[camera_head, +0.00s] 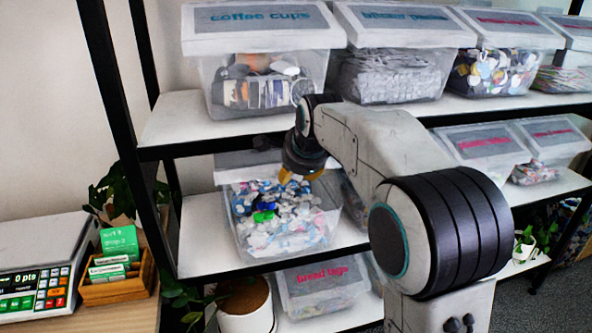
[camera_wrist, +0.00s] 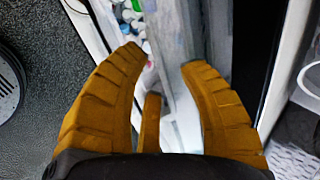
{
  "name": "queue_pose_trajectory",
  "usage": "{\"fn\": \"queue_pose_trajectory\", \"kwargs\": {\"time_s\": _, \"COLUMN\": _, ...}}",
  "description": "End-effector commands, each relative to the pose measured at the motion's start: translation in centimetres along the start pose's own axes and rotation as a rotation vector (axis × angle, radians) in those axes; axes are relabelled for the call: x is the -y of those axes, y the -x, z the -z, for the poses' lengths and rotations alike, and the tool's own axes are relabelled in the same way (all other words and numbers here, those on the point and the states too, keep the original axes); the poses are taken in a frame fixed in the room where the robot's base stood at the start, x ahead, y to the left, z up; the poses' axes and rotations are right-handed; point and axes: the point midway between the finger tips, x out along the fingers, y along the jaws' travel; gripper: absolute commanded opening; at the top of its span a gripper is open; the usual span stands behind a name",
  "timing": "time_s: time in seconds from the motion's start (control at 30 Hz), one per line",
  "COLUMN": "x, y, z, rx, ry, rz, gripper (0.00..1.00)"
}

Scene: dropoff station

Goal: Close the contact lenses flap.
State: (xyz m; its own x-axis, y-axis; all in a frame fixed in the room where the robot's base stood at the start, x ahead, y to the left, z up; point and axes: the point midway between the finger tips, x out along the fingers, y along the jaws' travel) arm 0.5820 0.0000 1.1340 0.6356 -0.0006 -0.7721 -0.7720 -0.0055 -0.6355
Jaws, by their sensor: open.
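A clear bin (camera_head: 286,250) full of small white, blue and green pieces stands on the middle shelf, open at the top. I take it for the contact lenses bin, but no label on it is readable. Its pale flap (camera_head: 236,160) stands raised at the back, partly hidden by my gripper. My gripper (camera_head: 300,175) is over the bin's rear right part. In the wrist view my gripper (camera_wrist: 162,60) has its orange fingers apart, with a pale grey panel (camera_wrist: 172,45) beyond and between them. Contact with the panel cannot be told. The bin's contents (camera_wrist: 130,18) show at upper left.
Closed labelled bins stand on the top shelf, including a coffee cups bin (camera_head: 262,85) just above. A bread tags bin (camera_head: 325,285) is below. A black shelf post (camera_head: 125,130) is at left. A scale (camera_head: 40,265) and card box (camera_head: 118,285) are on a counter.

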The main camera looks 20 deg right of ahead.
Motion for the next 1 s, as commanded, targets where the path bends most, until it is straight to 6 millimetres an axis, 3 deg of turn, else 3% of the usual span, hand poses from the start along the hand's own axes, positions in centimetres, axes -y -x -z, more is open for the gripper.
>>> {"fn": "queue_pose_trajectory", "kwargs": {"time_s": 0.07, "x": 0.00, "y": 0.01, "z": 0.00, "rx": 0.000, "ry": 0.000, "rz": 0.000, "gripper": 0.40}}
{"fn": "queue_pose_trajectory", "kwargs": {"time_s": 0.5, "x": 0.02, "y": 0.05, "z": 0.00, "rx": 0.000, "ry": 0.000, "rz": 0.001, "gripper": 0.01}}
{"fn": "queue_pose_trajectory", "kwargs": {"time_s": 1.0, "x": -0.22, "y": -0.14, "z": 0.00, "rx": 0.000, "ry": 0.000, "rz": 0.007, "gripper": 0.00}}
